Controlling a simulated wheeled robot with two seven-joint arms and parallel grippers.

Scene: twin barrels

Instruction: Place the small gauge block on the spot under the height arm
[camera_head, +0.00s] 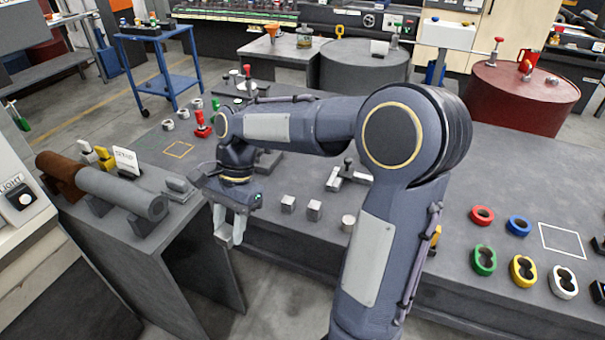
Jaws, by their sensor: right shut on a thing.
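My right gripper (230,231) points down at the front edge of the grey bench, left of a row of small metal pieces. Its pale fingers are shut on what looks like the small gauge block, mostly hidden between them. Two small grey metal blocks, one (288,203) and another (314,210), stand on the bench right of the gripper. A stand with a red knob (247,72) on a dark base at the back of the bench may be the height arm; the spot under it cannot be made out. My left gripper is not in view.
A grey cylinder (348,222) stands right of the blocks. Coloured rings (482,215) sit at right. My forearm hides the bench's middle.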

